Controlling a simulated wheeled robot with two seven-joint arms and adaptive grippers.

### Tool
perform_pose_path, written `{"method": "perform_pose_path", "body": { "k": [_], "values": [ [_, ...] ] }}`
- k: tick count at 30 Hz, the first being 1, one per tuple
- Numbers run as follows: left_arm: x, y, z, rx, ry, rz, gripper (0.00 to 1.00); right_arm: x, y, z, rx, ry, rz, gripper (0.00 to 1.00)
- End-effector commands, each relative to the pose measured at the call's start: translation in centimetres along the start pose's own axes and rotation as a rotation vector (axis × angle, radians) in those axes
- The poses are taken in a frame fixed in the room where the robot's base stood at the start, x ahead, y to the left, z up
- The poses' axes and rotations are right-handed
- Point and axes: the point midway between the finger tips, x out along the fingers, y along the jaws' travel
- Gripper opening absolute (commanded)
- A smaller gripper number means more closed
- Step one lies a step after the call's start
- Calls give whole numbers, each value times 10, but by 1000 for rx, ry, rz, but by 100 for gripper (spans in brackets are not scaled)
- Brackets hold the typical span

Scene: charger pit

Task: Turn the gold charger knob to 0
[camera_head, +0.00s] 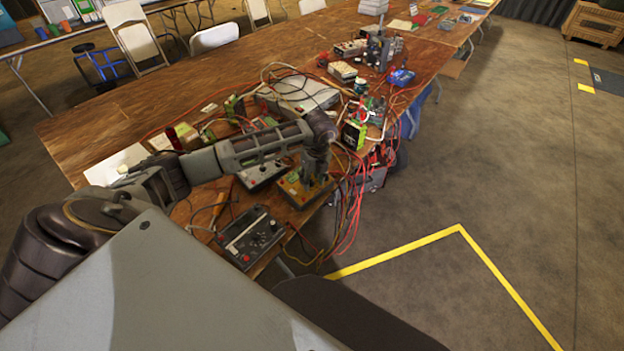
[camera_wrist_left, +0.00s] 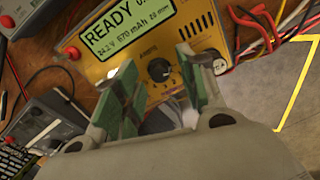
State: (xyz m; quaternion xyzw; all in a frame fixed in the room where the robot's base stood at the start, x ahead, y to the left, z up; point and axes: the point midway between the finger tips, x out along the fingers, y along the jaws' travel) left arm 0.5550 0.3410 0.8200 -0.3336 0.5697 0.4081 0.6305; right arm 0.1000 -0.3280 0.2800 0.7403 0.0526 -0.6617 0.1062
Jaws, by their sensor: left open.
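The gold charger (camera_head: 292,191) sits near the table's front edge in the head view, partly behind my left arm. In the left wrist view the gold charger (camera_wrist_left: 112,72) shows a lit green display (camera_wrist_left: 125,27) reading READY and 24.2 V. Its black round knob (camera_wrist_left: 158,69) lies below the AMPS label. I cannot read its setting surely. My left gripper (camera_wrist_left: 157,63) is open, its two green-padded fingers on either side of the knob as seen here. Contact cannot be told. In the head view my left gripper (camera_head: 314,178) points down over the charger. My right gripper is out of view.
A dark charger (camera_head: 250,236) sits nearer on the wooden table (camera_head: 95,129). Red and black wires (camera_head: 352,206) hang off the table edge beside the gold charger. Several devices and cables crowd the table behind. The floor at right is open.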

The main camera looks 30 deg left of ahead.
Motion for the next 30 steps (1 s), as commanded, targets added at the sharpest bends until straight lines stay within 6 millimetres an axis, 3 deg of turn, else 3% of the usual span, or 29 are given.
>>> {"method": "perform_pose_path", "body": {
  "k": [8, 24, 30],
  "values": [
    [-25, -1, 0, 1, -1, -3, 41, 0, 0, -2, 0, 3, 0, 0],
    [-101, -1, 0, -1, -1, -2, 41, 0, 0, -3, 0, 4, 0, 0],
    [-115, 0, 0, 0, 0, -1, 41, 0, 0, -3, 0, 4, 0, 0]
  ]
}}
